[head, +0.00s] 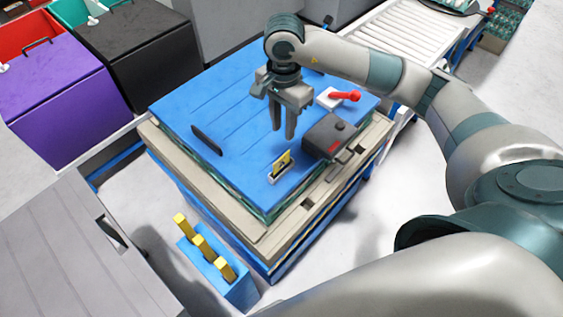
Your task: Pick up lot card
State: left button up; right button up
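A small yellow card (282,161), which looks like the lot card, stands upright in a small pale holder near the front edge of the blue table top (190,95). My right gripper (283,134) points down above the table, just behind the card and apart from it. Its two fingers show a gap with nothing between them. My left gripper is not in view.
A dark box (330,132) stands close to the right of the card. Behind it is a white block (329,98) with a red-handled item. A thin dark plate (207,141) stands at left. A blue box (238,292) with yellow pieces is below the front edge.

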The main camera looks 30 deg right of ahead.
jog(key=p, duration=0.3)
send_over(282, 157)
notch_tip(282, 157, down, 7)
jog(key=shift+d+f, duration=0.15)
jog(key=shift+f, duration=0.55)
jog(key=f+p, duration=0.3)
jog(key=f, duration=0.1)
jog(key=shift+a, duration=0.2)
jog(key=shift+w+f, duration=0.1)
jog(key=shift+f, duration=0.45)
grip_shut()
